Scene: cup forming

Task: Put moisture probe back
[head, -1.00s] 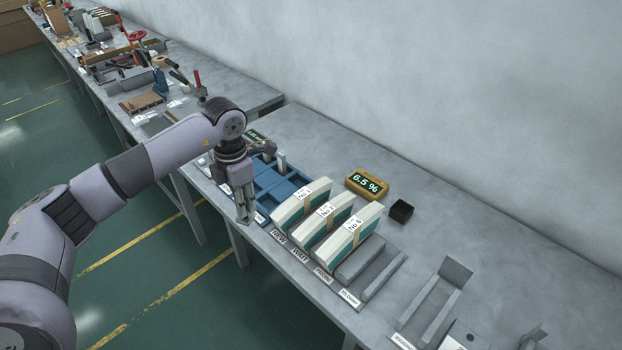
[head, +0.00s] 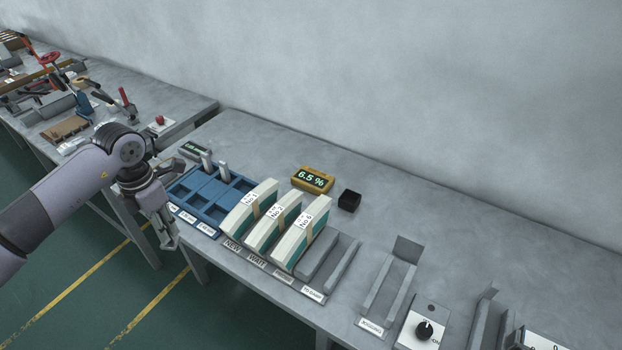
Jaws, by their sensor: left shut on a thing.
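My left gripper (head: 170,240) hangs at the front edge of the bench, in front of the blue tray. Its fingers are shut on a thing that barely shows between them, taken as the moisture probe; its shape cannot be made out. A yellow meter (head: 312,180) reading 6.5 % lies toward the back of the bench. A small black open-topped box (head: 349,200) stands just right of the meter, apart from the gripper. No probe shows in it. My right gripper is not in view.
Three banded stacks (head: 250,208) stand in a row between the blue tray (head: 208,213) and an empty grey rack (head: 343,262). Upright pieces stand at the tray's back. A dial box (head: 423,328) is at lower right. The bench behind the meter is clear.

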